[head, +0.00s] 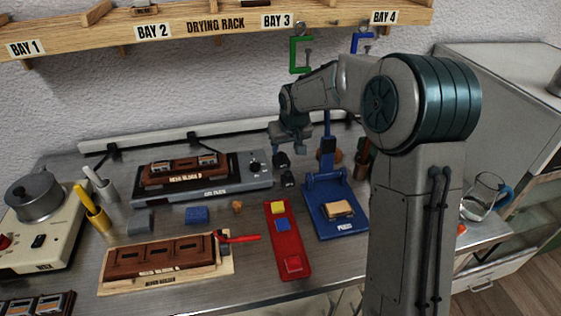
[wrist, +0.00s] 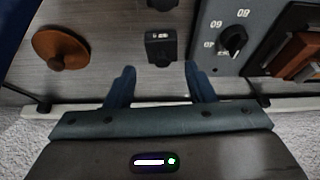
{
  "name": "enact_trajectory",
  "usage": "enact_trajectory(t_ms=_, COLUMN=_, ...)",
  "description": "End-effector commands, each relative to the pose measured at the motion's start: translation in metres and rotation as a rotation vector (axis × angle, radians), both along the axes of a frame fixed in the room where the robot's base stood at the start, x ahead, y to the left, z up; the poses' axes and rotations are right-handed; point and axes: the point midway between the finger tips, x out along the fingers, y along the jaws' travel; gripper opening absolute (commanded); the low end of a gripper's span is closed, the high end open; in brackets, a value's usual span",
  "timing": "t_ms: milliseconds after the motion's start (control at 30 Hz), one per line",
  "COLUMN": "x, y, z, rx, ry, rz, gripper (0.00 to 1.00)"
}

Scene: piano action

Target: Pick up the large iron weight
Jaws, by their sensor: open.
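Two dark iron weights stand on the bench right of the grey device with the dial. The back one (head: 281,159) shows whole in the wrist view (wrist: 160,48), just ahead of my fingertips and centred between them. The front one (head: 287,179) is cut off at the top edge of the wrist view (wrist: 162,4). I cannot tell for sure which is larger. My gripper (head: 290,148) hangs above and behind the back weight. Its two blue fingers (wrist: 160,70) are apart with nothing between them.
The grey device (head: 225,187) lies left of the weights, the blue press (head: 338,222) right of them. A brown round knobbed piece (wrist: 60,48) is beside the press. A red tray (head: 287,245) with coloured blocks lies in front. The wall and drying rack (head: 215,40) are behind.

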Motion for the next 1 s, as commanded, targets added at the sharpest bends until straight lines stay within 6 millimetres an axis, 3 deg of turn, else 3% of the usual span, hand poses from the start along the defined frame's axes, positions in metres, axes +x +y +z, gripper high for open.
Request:
enact_trajectory(t_ms=700, x=0.032, y=0.012, z=-0.066, rx=0.004, ry=0.0, rz=0.004, gripper=0.49)
enact_trajectory(t_ms=1000, x=0.034, y=0.012, z=-0.071, rx=0.004, ry=-0.002, rz=0.002, gripper=0.49)
